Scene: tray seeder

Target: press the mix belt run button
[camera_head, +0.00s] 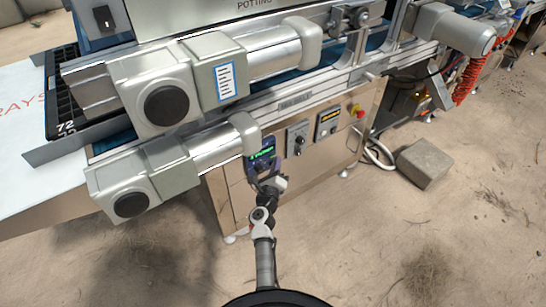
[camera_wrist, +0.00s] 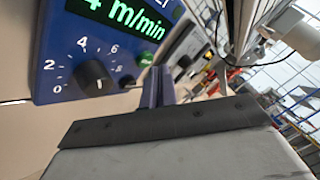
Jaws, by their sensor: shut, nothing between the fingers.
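A blue control panel (camera_head: 262,153) with a green-lit display is on the front of the machine's cabinet. In the wrist view the panel (camera_wrist: 60,75) shows a "4 m/min" readout, a numbered dial (camera_wrist: 94,77), a small dark knob (camera_wrist: 127,80) and a green button (camera_wrist: 145,59). I cannot read a label saying which control is the mix belt run button. My gripper (camera_wrist: 160,72) is shut and empty, its fingertips close to the panel's edge by the green button. I cannot tell whether they touch. In the head view my gripper (camera_head: 262,171) partly covers the panel.
Grey motor housings (camera_head: 160,95) jut out above and left. A stone block (camera_head: 425,163) lies on the open floor.

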